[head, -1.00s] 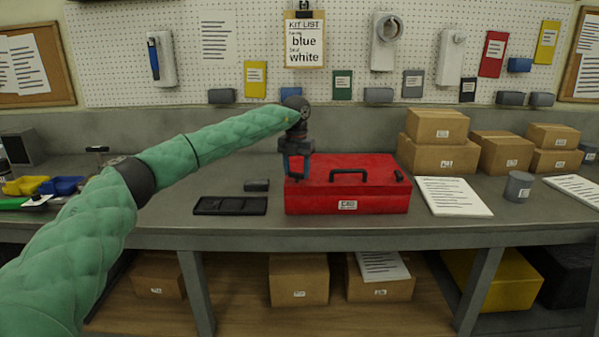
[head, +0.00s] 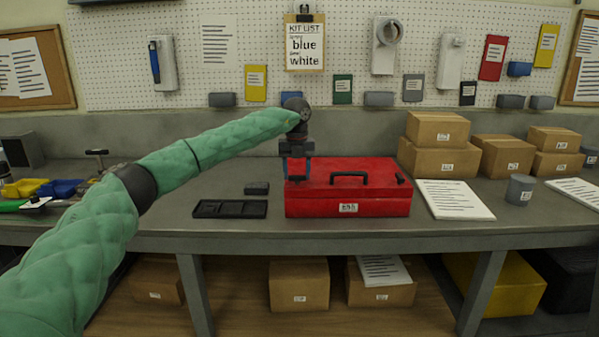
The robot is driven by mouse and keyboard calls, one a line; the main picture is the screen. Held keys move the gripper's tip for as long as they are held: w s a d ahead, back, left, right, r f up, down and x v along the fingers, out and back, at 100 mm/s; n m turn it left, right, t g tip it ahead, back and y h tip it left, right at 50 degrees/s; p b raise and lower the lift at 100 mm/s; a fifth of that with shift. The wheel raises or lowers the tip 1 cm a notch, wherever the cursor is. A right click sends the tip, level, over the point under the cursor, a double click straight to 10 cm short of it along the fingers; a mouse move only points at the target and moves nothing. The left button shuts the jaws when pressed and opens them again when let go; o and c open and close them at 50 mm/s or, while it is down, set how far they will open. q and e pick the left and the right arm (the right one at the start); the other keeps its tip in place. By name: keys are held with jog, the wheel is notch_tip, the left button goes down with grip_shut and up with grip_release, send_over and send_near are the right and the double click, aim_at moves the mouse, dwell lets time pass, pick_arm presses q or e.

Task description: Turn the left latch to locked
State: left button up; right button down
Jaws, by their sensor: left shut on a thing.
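A red toolbox (head: 350,204) stands closed on the grey workbench, with a black handle on its lid. A small dark latch (head: 400,178) shows on the right of its lid. My left gripper (head: 297,179) points down at the left end of the lid and is shut on the left latch. The fingers hide most or all of that latch, so its angle cannot be told. My right gripper is not in view.
A black tray (head: 230,209) and a small dark block (head: 257,188) lie left of the toolbox. A paper stack (head: 455,199), a grey cup (head: 520,189) and cardboard boxes (head: 440,157) are to the right. The bench front is clear.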

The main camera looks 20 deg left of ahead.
pick_arm(q)
jog(key=shift+d+f, duration=0.1)
jog(key=o, duration=1)
jog(key=shift+r, duration=0.2)
jog(key=shift+r, duration=0.35)
notch_tip(320, 180, up, 6)
jog(key=shift+s+d+f+b, duration=0.1)
jog(key=shift+b, duration=0.65)
jog(key=shift+r, duration=0.6)
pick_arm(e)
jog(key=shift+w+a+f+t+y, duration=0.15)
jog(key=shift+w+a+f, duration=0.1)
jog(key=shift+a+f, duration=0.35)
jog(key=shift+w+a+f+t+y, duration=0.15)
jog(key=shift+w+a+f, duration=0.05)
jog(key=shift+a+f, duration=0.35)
